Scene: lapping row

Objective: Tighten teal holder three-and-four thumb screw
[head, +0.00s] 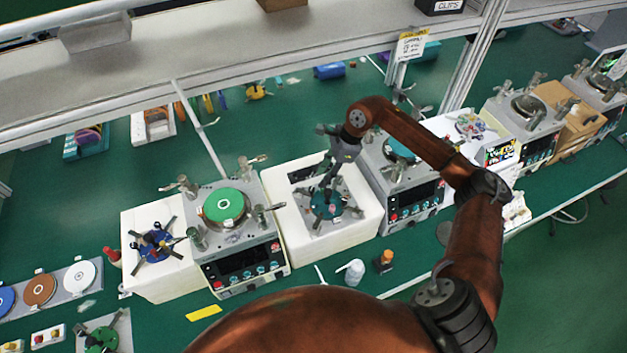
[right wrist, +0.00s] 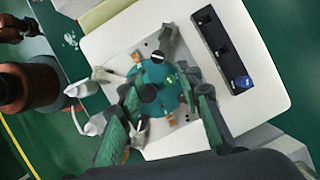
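The teal holder (head: 322,209) sits on a white block (head: 354,222) between two lapping machines. In the right wrist view the teal holder (right wrist: 158,74) shows as a round teal plate with grey arms, small orange parts and dark knobs. One black knob (right wrist: 148,92) lies near the middle, between the fingers. My right gripper (head: 327,186) reaches down over the holder. Its two green-padded fingers (right wrist: 168,103) stand wide apart, and I see nothing clamped between them. I cannot tell which knob is the three-and-four thumb screw. My left gripper is not in view.
A machine with a green disc (head: 223,205) stands to the left and another machine (head: 409,187) to the right. A black slotted tray (right wrist: 222,50) lies on the block beside the holder. White bottles (head: 352,272) stand in front. A shelf (head: 230,75) runs behind.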

